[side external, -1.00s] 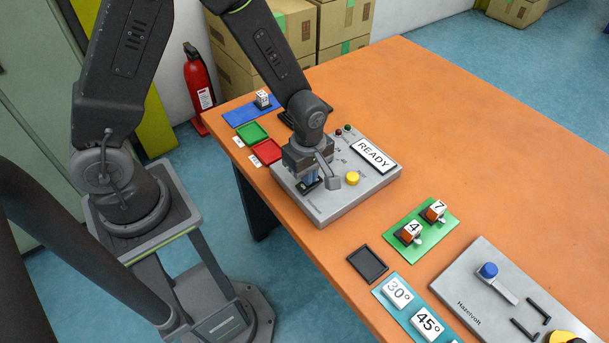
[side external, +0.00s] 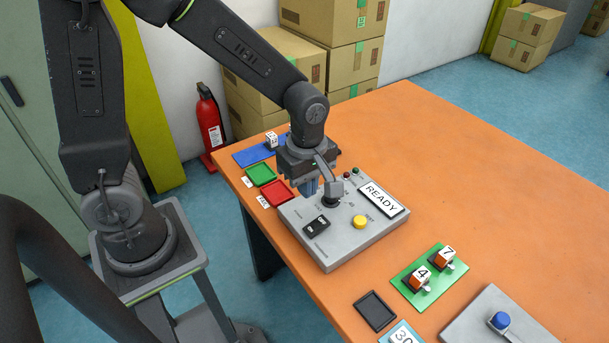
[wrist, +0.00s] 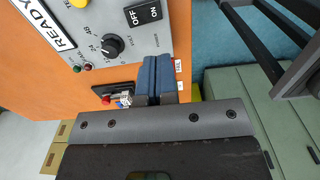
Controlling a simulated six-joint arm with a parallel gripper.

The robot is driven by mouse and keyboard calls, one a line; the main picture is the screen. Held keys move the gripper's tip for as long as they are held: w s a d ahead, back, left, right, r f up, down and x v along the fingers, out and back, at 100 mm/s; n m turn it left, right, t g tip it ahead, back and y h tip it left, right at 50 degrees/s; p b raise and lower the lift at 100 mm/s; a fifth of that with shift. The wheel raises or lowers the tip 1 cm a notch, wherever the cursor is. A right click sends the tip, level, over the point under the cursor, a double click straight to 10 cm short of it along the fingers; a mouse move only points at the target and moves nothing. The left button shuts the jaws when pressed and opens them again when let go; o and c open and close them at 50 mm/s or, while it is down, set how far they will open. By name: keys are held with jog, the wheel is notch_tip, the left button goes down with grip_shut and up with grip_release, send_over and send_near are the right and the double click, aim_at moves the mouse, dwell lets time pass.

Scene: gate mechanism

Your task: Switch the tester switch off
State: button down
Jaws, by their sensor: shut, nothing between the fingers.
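The grey tester (side external: 345,235) sits near the table's front left edge. Its black rocker switch (side external: 317,225) is uncovered on the panel's near left part. In the wrist view the switch (wrist: 143,12) shows OFF and ON in white; I cannot tell which side is pressed down. The display (side external: 382,198) reads READY. My gripper (side external: 308,188), with blue fingers, is shut and empty. It hangs above the tester's back left part, apart from the switch. The shut fingers also show in the wrist view (wrist: 157,62), beyond the switch's label side.
A black dial knob (side external: 330,200) stands close to my gripper, and a yellow button (side external: 360,222) lies to its right. Red (side external: 278,195) and green (side external: 260,174) trays are behind left. An empty black tray (side external: 375,311) and green plate (side external: 430,276) are at front right. The table's right middle is clear.

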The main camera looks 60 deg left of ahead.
jog(key=shift+s+r, duration=0.25)
jog(key=shift+r, duration=1.05)
